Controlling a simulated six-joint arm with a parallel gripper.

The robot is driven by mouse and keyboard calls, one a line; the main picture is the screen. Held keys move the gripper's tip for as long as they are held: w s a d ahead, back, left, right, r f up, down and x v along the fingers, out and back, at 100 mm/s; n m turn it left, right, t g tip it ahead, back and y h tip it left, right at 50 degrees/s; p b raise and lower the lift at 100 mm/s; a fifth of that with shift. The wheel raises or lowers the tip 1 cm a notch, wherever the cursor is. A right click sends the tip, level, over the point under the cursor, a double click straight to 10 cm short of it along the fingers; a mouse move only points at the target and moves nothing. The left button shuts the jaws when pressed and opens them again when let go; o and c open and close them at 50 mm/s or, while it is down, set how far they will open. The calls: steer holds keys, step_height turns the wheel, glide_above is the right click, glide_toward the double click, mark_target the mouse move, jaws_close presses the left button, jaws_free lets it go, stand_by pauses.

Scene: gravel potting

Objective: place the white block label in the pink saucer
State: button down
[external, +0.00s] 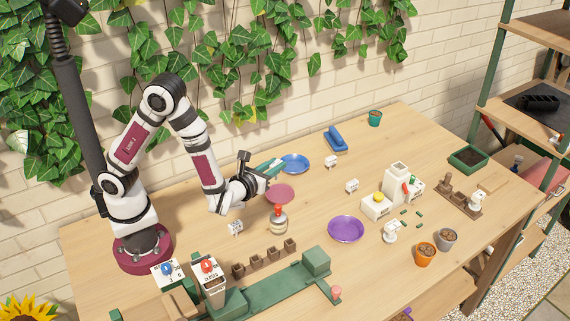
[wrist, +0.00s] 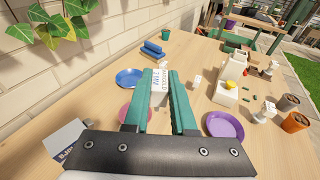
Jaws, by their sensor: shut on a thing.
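My gripper (external: 275,166) has teal fingers, and in the wrist view they (wrist: 160,95) are shut on a white block label (wrist: 160,82) with dark print on its face. In the external view the held label is not clearly visible. The pink saucer (external: 280,193) lies on the table just below the gripper in the external picture. In the wrist view the pink saucer (wrist: 128,112) shows left of the fingers, partly hidden by the left one. The gripper is apart from the saucer; its exact height is hard to tell. No other thing shows in the saucer.
A blue saucer (external: 299,164) lies just behind the gripper, and a purple saucer (external: 346,229) lies to the right. Other white labels (external: 352,186) stand nearby. A red-topped bottle (external: 279,222) stands in front of the pink saucer. Pots (external: 425,256) stand at the right.

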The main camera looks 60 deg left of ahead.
steer(key=w+a+f, duration=0.2)
steer(key=a+f, duration=0.1)
steer(key=f, duration=0.1)
steer(key=w+a+f, duration=0.2)
steer(key=f, duration=0.2)
steer(key=w+a+f, duration=0.2)
steer(key=a+f, duration=0.1)
steer(key=f, duration=0.1)
steer(key=shift+w+a, duration=0.15)
steer(key=shift+a, duration=0.15)
glide_above(279, 197)
steer(key=shift+h, duration=0.3)
step_height(279, 197, down, 4)
steer(key=shift+f, duration=0.1)
steer(key=shift+f+m, duration=0.1)
steer(key=shift+m, duration=0.2)
steer(key=c, duration=0.7)
jaws_free()
steer(key=shift+c, duration=0.2)
